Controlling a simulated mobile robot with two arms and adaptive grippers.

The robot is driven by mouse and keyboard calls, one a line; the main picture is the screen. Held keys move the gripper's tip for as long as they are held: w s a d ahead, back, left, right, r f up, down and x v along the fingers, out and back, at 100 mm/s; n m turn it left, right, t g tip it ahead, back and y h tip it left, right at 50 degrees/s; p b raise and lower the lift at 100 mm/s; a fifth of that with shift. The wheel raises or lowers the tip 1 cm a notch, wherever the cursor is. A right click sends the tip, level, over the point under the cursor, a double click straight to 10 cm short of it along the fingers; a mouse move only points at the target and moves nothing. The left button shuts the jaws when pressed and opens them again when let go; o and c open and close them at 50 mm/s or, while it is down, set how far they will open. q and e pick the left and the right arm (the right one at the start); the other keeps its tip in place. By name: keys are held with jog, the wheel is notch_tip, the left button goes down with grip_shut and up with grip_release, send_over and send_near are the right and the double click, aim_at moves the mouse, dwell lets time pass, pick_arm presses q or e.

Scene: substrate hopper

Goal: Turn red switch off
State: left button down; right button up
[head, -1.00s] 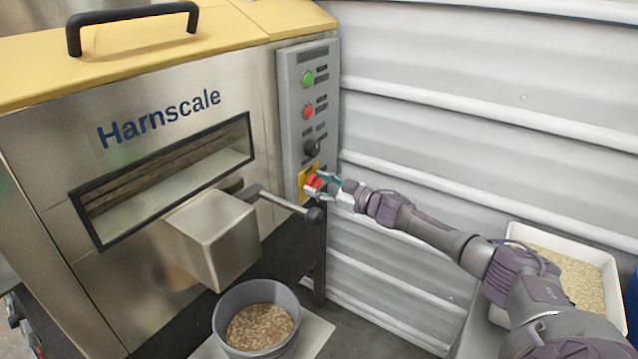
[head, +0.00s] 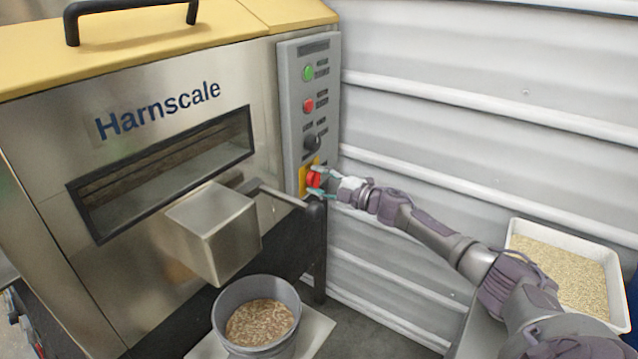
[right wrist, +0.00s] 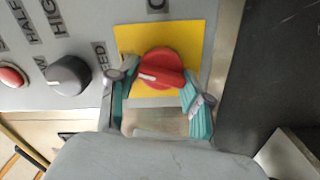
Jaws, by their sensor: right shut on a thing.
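The red switch (head: 314,180) is a round rotary knob on a yellow plate (head: 303,181), low on the grey control panel (head: 294,113). In the right wrist view the red switch (right wrist: 160,70) has a raised grip bar, with a white mark toward the left of the picture. My right gripper (head: 321,182) reaches it from the right. Its teal fingertips (right wrist: 158,85) lie on opposite sides of the knob, closed on it. My left gripper is not in view.
Above the switch sit a black knob (head: 312,142), a red button (head: 308,105) and a green button (head: 308,73). A lever (head: 280,196) sticks out close below. A bucket (head: 253,343) of substrate stands under the chute (head: 212,232). A grain tray (head: 516,233) stands at right.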

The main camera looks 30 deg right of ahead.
jog(key=shift+a+f+n+b, duration=0.15)
jog(key=shift+n+b, duration=0.25)
jog(key=shift+n, duration=0.8)
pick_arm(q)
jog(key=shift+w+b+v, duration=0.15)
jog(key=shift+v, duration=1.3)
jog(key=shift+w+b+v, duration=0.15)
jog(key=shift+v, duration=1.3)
pick_arm(e)
jog(key=shift+n, duration=0.9)
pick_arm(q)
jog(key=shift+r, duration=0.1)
pick_arm(e)
jog(key=o, duration=1.2)
jog(key=shift+c, duration=0.2)
jog(key=shift+s, duration=0.1)
jog(key=v, duration=1.2)
